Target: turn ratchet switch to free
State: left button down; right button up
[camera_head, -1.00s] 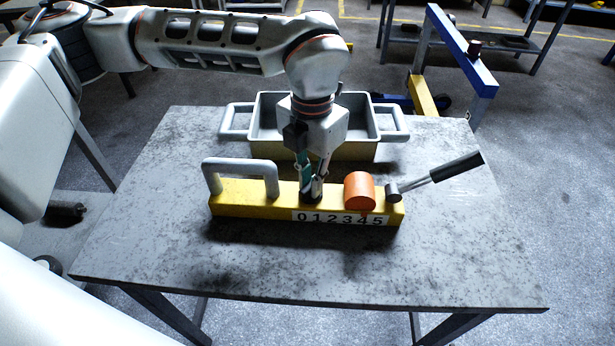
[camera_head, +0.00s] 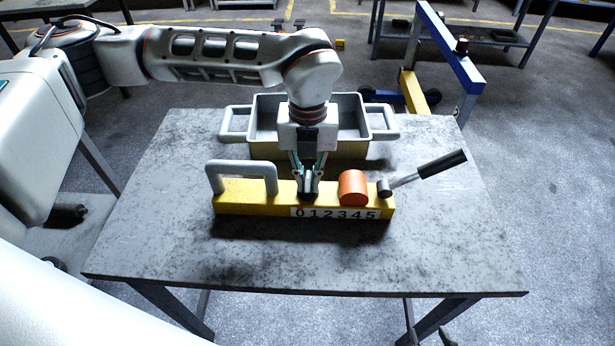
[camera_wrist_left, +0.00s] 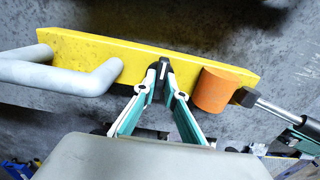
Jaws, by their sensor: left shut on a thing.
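A yellow bar-shaped unit (camera_head: 237,203) lies on the table, with a number strip on its front face. A small dark switch (camera_wrist_left: 163,68) stands on its top, between the grey handle and the orange cylinder. My left gripper (camera_head: 308,192) points down at it, its two fingers closed on the switch from both sides. The fingertips also meet around it in the left wrist view (camera_wrist_left: 162,82); they hide most of it in the head view. A small part of my right gripper (camera_head: 450,338) shows at the bottom edge of the head view; its jaws are unclear.
A grey loop handle (camera_head: 242,166) is left of the switch. An orange cylinder (camera_head: 353,188) and a lever with a black grip (camera_head: 442,164) are to its right. A two-handled yellow-grey tray (camera_head: 383,148) stands behind. The table's front (camera_head: 300,265) is clear.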

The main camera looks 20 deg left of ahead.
aim_at(308, 182)
pick_arm(q)
jog(key=shift+f, duration=0.1)
dwell(0.3)
jog(key=c, duration=2.1)
grip_release()
notch_tip(308, 182, up, 12)
jog(key=shift+r, duration=0.1)
